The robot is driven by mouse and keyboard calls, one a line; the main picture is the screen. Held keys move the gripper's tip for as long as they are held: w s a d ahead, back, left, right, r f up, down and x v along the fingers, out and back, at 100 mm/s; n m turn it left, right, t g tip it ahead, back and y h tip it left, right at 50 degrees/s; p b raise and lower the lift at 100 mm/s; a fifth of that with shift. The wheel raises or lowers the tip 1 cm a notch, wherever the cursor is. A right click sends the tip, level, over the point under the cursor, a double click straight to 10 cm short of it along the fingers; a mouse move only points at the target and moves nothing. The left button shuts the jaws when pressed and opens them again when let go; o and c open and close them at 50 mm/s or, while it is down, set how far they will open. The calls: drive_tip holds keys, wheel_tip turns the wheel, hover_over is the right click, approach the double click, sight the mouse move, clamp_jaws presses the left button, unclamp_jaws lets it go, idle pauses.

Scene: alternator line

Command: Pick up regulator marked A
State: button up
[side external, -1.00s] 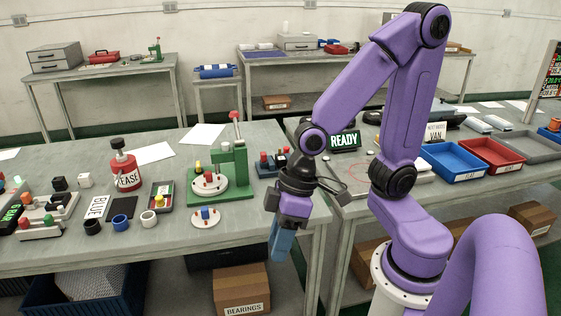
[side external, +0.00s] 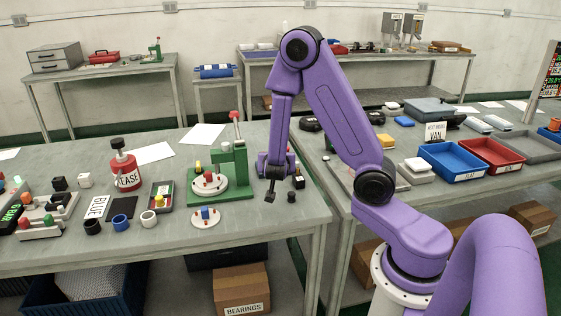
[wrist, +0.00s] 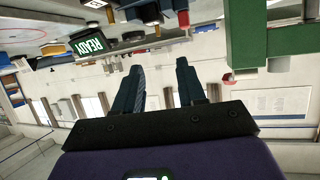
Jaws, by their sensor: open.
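No letter A is legible on any part, so I cannot tell which part is regulator A. My gripper (wrist: 159,88) is open in the wrist view, its two dark blue fingers apart with nothing held between them. The area behind my gripper is hidden.
The green press also fills the right of the wrist view (wrist: 287,42). The READY sign (wrist: 90,43) is at upper left there. Blue (side external: 455,161) and red (side external: 491,153) trays lie on the right bench.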

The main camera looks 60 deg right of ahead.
drive_tip(key=x, duration=1.1)
drive_tip(key=shift+s+d, duration=0.15)
drive_tip(key=shift+d, duration=0.2)
drive_tip(key=shift+r+x, duration=0.15)
drive_tip(key=shift+x, duration=1.4)
drive_tip(key=shift+r+x, duration=0.1)
drive_tip(key=shift+x, duration=1.45)
drive_tip(key=shift+r, duration=0.1)
clamp_jaws()
